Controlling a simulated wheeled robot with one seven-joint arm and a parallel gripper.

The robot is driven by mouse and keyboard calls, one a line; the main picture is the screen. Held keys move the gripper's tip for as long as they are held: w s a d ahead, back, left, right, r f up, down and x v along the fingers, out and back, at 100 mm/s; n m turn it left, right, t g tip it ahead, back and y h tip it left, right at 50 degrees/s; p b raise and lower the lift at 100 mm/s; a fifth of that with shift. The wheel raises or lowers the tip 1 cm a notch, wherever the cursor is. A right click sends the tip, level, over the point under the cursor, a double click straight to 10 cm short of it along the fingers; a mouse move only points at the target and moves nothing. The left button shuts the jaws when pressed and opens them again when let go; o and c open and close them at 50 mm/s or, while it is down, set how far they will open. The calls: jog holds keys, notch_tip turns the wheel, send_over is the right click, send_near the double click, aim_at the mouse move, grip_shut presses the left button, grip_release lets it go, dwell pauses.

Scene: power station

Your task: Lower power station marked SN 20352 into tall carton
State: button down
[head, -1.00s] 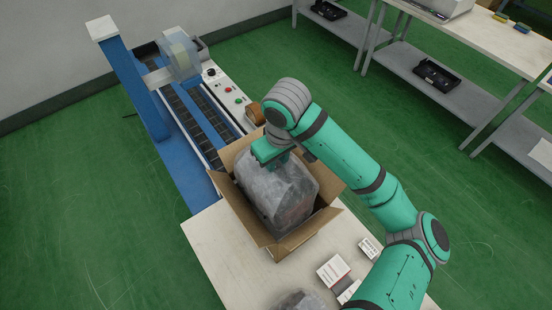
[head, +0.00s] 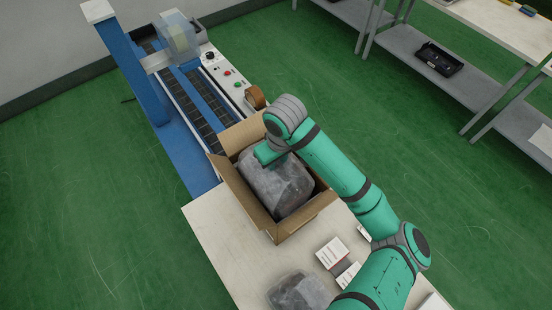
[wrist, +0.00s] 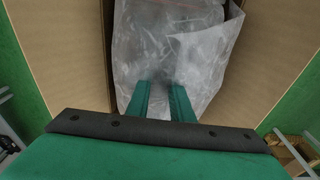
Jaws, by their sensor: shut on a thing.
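The power station (head: 279,190) is a grey block wrapped in clear plastic, and its SN mark cannot be read. It sits largely inside the open carton (head: 240,193), its top near the level of the rim. My gripper (head: 268,157) is shut on the power station's wrapped top from above. In the wrist view my gripper's two fingers (wrist: 160,103) pinch the wrapped power station (wrist: 178,45), with brown carton flaps (wrist: 60,55) spread on both sides. The carton's floor and the power station's lower part are hidden.
The carton stands on a pale table (head: 222,235) beside a blue carton sealer (head: 185,105) with rollers. Another plastic-wrapped unit (head: 298,291) lies at the table's front, near small white boxes (head: 332,252). Grey shelving (head: 430,65) stands at the right, across green floor.

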jog(key=shift+f, duration=5.35)
jog(key=c, duration=1.5)
grip_release()
jog(key=shift+f, duration=0.15)
jog(key=shift+r, duration=10.55)
jog(key=shift+s+r, duration=0.1)
jog(key=shift+r, duration=0.4)
